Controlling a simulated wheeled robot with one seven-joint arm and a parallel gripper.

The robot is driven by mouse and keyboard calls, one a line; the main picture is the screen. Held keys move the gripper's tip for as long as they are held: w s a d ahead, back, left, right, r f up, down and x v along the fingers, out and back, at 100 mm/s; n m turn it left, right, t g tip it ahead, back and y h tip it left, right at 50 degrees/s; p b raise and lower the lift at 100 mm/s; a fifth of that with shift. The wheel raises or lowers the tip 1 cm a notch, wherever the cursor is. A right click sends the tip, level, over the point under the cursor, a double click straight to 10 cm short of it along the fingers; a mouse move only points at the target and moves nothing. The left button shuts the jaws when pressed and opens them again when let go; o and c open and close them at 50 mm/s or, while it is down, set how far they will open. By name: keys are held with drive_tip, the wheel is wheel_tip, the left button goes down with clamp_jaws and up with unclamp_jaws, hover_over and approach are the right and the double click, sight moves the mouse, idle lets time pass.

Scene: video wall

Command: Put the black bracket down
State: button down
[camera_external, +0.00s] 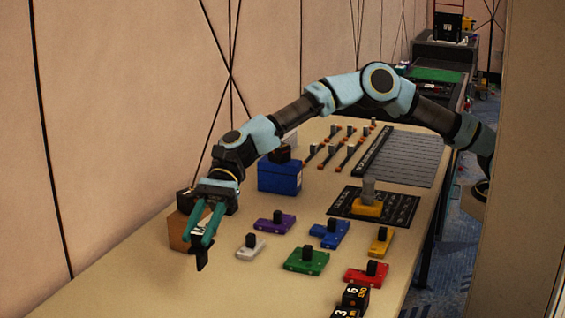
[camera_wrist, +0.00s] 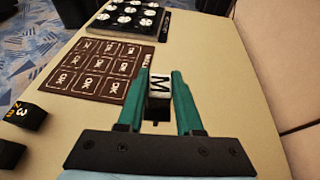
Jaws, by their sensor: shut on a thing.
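My gripper (camera_external: 202,238) points down over the near left part of the table and is shut on the black bracket (camera_external: 203,257). The bracket hangs below the teal fingertips in the external view; whether it touches the table I cannot tell. In the wrist view my gripper (camera_wrist: 161,76) has a white face marked "M" between its fingers, with a dark part of the bracket (camera_wrist: 158,112) below it. The fingers hide much of the held piece.
A brown box (camera_external: 178,232) stands close behind my gripper. A white piece (camera_external: 250,247), a purple piece (camera_external: 275,222) and a green piece (camera_external: 306,261) lie to the right. A blue box (camera_external: 279,177) stands farther back. Bare tabletop lies in front. A brown "OK" mat (camera_wrist: 100,70) shows in the wrist view.

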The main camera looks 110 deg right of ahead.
wheel_tip(320, 180, up, 6)
drive_tip(key=shift+f, duration=0.2)
drive_tip(key=d+m+t+h, duration=0.4)
drive_tip(key=d+m+h, duration=0.95)
drive_tip(key=d, duration=1.65)
drive_tip(key=s+d+m+g+h, duration=0.7)
drive_tip(key=s+d+m+h, duration=0.3)
drive_tip(key=s+d, duration=1)
drive_tip(key=shift+w+d+f+p, duration=0.1)
drive_tip(key=shift+d+f+p, duration=0.1)
drive_tip(key=shift+f, duration=2.35)
drive_tip(key=shift+d+f+p, duration=0.15)
drive_tip(key=shift+f, duration=2.35)
drive_tip(key=shift+w+d+f+p, duration=0.1)
drive_tip(key=shift+d+f+p, duration=0.1)
drive_tip(key=shift+f, duration=2.35)
